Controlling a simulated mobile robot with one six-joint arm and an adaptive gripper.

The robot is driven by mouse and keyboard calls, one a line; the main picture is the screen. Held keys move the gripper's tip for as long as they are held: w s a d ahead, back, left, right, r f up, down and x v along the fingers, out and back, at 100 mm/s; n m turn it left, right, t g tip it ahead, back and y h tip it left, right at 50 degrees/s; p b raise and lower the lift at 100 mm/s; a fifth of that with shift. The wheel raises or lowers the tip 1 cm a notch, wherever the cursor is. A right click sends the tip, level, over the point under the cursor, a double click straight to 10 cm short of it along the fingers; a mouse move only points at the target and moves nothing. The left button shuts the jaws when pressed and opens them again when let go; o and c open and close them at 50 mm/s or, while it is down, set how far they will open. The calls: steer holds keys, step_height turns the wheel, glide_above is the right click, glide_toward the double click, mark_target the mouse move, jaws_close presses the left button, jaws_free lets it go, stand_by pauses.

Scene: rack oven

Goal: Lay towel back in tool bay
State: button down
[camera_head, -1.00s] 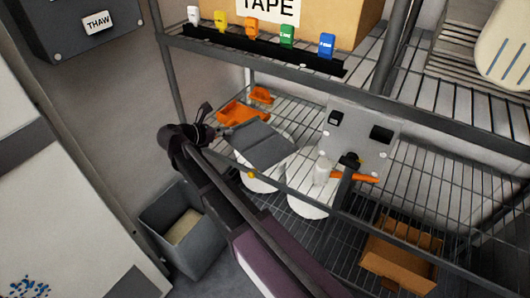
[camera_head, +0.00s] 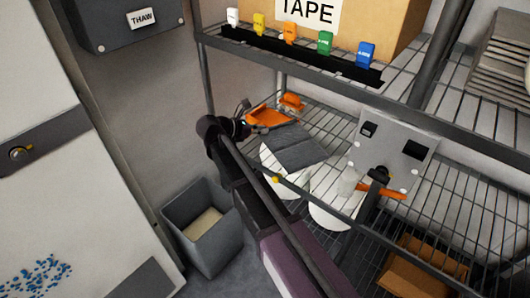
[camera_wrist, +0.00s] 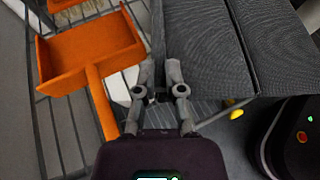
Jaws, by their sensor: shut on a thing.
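The towel (camera_head: 298,150) is a dark grey folded cloth at the middle shelf, above white round containers. In the wrist view the towel (camera_wrist: 205,50) fills the upper right, with a fold line across it. My gripper (camera_head: 243,126) is at the towel's left edge. In the wrist view its fingertips (camera_wrist: 160,68) are close together at that edge and shut on it; the exact grip is partly hidden. An orange scoop (camera_wrist: 85,52) lies just left of the fingers, its handle running beside them. No label marks the tool bay; I cannot tell its bounds.
The wire shelf (camera_head: 335,125) has a grey panel (camera_head: 395,150) and an orange-handled tool (camera_head: 382,191) to the right. A second orange item (camera_head: 292,102) is behind the towel. The upper shelf edge (camera_head: 300,72) runs above. A grey bin (camera_head: 200,228) stands below left.

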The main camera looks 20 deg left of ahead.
steer(key=b, duration=0.4)
glide_above(261, 152)
steer(key=shift+s+d+f, duration=0.1)
steer(key=shift+f, duration=2.1)
steer(key=shift+f+b, duration=1.7)
steer(key=shift+f, duration=0.2)
steer(key=c, duration=0.7)
jaws_free()
steer(key=shift+c, duration=0.2)
